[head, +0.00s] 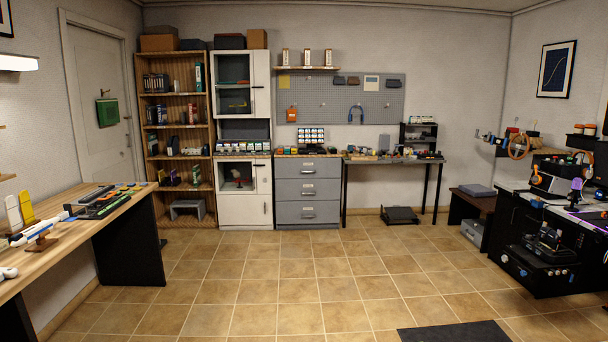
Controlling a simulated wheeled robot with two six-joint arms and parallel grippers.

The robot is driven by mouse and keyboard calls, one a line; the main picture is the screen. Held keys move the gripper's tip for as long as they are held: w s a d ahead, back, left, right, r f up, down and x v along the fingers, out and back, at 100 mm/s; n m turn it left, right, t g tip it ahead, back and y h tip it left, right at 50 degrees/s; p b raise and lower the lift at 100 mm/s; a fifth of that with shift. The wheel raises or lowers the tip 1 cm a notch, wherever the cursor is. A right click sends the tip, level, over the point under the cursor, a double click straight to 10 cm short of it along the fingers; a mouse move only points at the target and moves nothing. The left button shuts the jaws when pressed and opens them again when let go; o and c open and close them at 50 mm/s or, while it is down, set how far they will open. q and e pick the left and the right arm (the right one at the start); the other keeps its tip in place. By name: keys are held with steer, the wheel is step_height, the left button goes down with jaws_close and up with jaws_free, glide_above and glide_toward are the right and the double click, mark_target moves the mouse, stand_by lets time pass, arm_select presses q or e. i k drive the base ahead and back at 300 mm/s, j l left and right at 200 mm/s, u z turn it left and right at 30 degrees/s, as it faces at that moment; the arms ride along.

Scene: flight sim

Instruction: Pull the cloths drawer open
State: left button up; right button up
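A grey drawer unit (278,200) stands against the far wall, under the pegboard. It has a top drawer (293,168), a middle drawer (292,188) and a bottom drawer (292,212), each with a bar handle on its front. All three fronts look flush and shut. No label is readable, so I cannot tell which one is the cloths drawer. Neither of my grippers shows in the head view.
A white cabinet (258,212) stands left of the drawers, and a narrow workbench (390,160) right. A desk (85,212) is at the left and a black cockpit desk (515,235) at the right. The tiled floor (270,285) between is clear except a dark mat (455,332).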

mark_target(329, 167)
steer(key=i, duration=5.1)
steer(key=j+u, duration=0.05)
steer(key=j, duration=0.05)
